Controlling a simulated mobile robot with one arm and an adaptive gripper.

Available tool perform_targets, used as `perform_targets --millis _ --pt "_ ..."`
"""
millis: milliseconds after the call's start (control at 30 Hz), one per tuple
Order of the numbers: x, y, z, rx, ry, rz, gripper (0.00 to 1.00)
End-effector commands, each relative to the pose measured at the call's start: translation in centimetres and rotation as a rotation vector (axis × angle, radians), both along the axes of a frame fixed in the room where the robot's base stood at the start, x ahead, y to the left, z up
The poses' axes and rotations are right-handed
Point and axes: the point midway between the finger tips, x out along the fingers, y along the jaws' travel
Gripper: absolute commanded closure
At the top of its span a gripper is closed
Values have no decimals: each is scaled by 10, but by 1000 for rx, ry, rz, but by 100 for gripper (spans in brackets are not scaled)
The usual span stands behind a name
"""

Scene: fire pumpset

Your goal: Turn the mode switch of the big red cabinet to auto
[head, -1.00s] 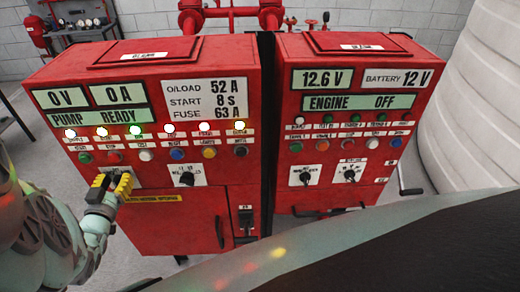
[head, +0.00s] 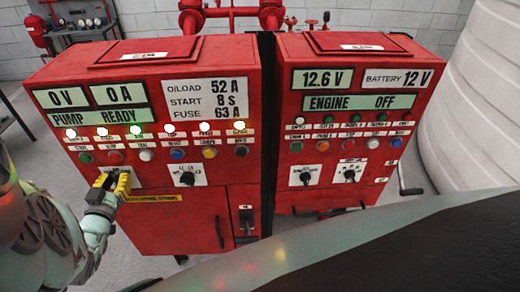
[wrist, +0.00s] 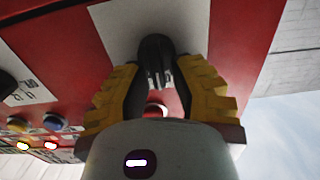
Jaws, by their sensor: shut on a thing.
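The big red cabinet (head: 160,235) stands at the left in the head view, with its display reading PUMP READY. My gripper (head: 121,184) is at the lower left of its panel and covers the switch there. In the wrist view, the yellow and black fingers of my gripper (wrist: 160,68) are closed around a black switch knob (wrist: 156,50) on a white plate (wrist: 115,22). The knob's pointer direction and the plate's labels cannot be read. A second black rotary switch (head: 187,178) shows to the right on the same cabinet.
A second red cabinet (head: 320,205) with ENGINE OFF on its display stands close by at the right, with two rotary switches. Push buttons and lit lamps (head: 135,130) sit above my gripper. A white tank (head: 480,100) stands far right.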

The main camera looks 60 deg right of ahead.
Motion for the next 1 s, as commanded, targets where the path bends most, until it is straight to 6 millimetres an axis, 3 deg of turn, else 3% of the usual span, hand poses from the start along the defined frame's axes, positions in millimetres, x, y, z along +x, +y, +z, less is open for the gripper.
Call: perform_targets --millis 1000 --pt "-3 -1 -4 96 -107 2 100"
